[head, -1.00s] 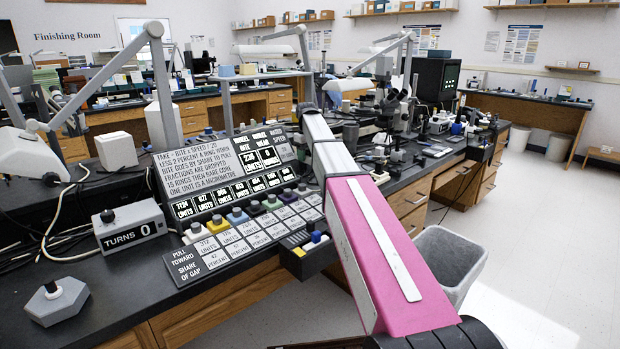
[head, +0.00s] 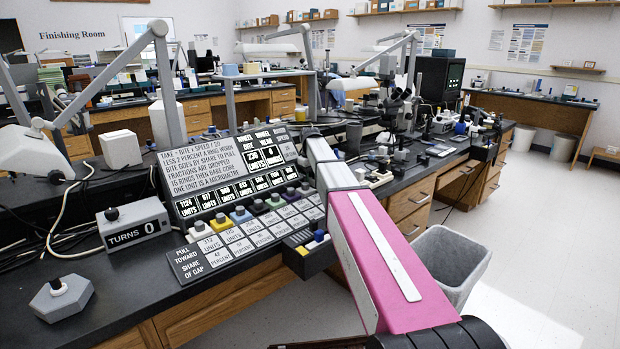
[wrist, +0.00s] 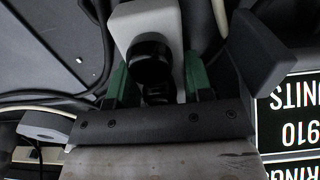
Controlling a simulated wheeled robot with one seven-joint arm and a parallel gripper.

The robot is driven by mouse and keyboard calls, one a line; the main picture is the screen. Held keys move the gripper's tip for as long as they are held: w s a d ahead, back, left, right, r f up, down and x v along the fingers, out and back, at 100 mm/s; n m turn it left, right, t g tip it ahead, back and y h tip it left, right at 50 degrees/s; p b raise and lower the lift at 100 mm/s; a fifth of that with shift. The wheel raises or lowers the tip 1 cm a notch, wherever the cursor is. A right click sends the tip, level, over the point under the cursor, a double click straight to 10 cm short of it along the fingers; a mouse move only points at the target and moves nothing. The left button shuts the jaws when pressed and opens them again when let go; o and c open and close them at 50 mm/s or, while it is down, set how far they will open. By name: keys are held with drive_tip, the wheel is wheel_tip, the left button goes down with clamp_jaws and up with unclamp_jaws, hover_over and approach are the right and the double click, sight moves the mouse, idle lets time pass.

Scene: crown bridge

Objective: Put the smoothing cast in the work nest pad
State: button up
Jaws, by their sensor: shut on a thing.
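In the wrist view my gripper (wrist: 157,84) has its two green-padded fingers on either side of a dark, round-topped knob (wrist: 150,60), shut on it. A pale block lies behind the knob; I cannot tell whether they are one piece. I cannot tell whether the held thing is the smoothing cast. In the head view my arm reaches over the bench and hides the gripper and its hold. A row of knobbed pieces on coloured bases, one of them yellow (head: 240,215), stands along the sloped console (head: 200,262). I cannot pick out the work nest pad for certain.
A "TURNS 0" box (head: 133,228) and a grey hexagonal block with a dark knob (head: 61,297) sit at left. A jointed lamp arm (head: 110,72) rises over the bench. A bin (head: 452,262) stands on the floor at right.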

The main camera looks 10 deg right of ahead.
drive_tip(key=o, duration=1.1)
drive_tip(key=shift+f, duration=0.1)
drive_tip(key=shift+c, duration=0.2)
